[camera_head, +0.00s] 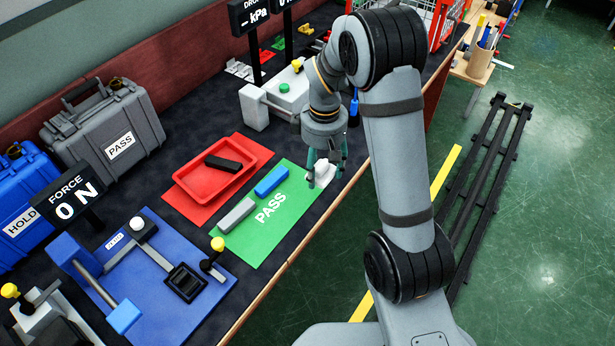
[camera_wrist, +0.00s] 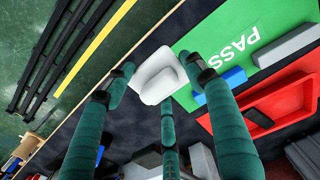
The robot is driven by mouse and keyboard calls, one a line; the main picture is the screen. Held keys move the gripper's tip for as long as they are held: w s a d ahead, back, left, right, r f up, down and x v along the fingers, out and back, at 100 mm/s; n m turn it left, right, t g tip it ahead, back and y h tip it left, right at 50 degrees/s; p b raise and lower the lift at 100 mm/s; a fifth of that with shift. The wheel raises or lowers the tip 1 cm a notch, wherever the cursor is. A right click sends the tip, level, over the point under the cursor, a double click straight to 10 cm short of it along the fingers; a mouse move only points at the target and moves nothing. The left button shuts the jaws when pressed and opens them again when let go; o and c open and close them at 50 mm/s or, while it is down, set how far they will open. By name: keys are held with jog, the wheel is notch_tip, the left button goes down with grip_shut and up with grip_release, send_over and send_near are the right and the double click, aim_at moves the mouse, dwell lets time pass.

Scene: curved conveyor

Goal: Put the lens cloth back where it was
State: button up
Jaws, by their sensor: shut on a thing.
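The lens cloth seems to be the white folded piece (camera_head: 323,176), at the upper right corner of the green PASS mat (camera_head: 262,232). It also shows between the fingers in the wrist view (camera_wrist: 157,76). My gripper (camera_head: 324,162), with teal fingers, points down over the cloth and is shut on it. In the wrist view my fingertips (camera_wrist: 160,84) surround the cloth. I cannot tell whether the cloth is touching the table or held just above it.
On the green mat lie a blue block (camera_head: 271,181) and a grey block (camera_head: 236,215). A red tray (camera_head: 188,195) holds a black block. A blue test fixture (camera_head: 112,318) stands at lower left. A grey-white device (camera_head: 256,108) stands behind my gripper. The table's front edge is close.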

jog(key=w+a+f, duration=0.2)
jog(key=a, duration=0.1)
jog(key=shift+w+a+f+p, duration=0.3)
jog(key=shift+w, duration=0.05)
jog(key=shift+f, duration=2)
jog(key=shift+f, duration=0.3)
jog(key=o, duration=1.1)
jog(key=shift+r, duration=0.15)
notch_tip(320, 180, up, 12)
jog(key=shift+r+p, duration=0.2)
jog(key=shift+p, duration=0.25)
jog(key=shift+o, duration=0.9)
